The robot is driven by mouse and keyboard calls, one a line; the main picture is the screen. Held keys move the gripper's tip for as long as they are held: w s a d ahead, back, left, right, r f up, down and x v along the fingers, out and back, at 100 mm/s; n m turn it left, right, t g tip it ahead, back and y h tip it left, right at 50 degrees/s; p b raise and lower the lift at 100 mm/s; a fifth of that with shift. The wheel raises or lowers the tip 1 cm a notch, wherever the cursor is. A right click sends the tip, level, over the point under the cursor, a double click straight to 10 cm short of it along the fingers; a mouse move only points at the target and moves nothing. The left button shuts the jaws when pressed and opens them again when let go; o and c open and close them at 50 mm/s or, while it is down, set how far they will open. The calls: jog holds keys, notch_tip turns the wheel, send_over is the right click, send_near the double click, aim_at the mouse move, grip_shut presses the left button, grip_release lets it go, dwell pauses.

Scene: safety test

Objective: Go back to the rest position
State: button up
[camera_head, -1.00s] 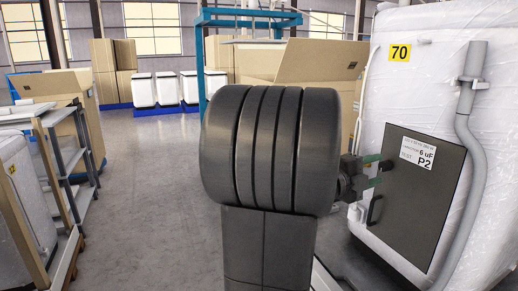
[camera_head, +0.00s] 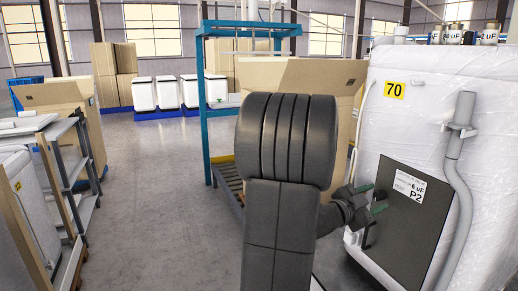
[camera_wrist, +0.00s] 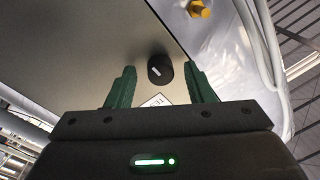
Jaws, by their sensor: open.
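My gripper (camera_head: 374,197) is at the right of the head view, in front of the dark panel (camera_head: 420,220) on the white wrapped machine (camera_head: 425,105). In the wrist view its two green fingers (camera_wrist: 160,88) stand wide apart with nothing held between them. A black round knob (camera_wrist: 160,70) on the panel shows beyond and between the fingertips; I cannot tell the exact gap. A white label marked P2 (camera_head: 409,188) is on the panel. A dark handle (camera_head: 369,236) is at the panel's lower left. My arm covers the middle of the head view.
A grey hose (camera_head: 462,150) runs down the machine's right side. Labelled cans (camera_head: 454,35) stand on its top. A large cardboard box (camera_head: 300,85) and a blue frame (camera_head: 205,100) stand behind my arm. A shelf cart (camera_head: 65,150) is at the left. Open floor (camera_head: 150,200) lies between.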

jog(key=n+p, duration=0.6)
jog(key=shift+r, duration=0.3)
jog(key=shift+f+n+y+p, duration=0.15)
jog(key=shift+n+y+p, duration=0.15)
jog(key=shift+n+p, duration=0.6)
jog(key=shift+s+f, duration=0.1)
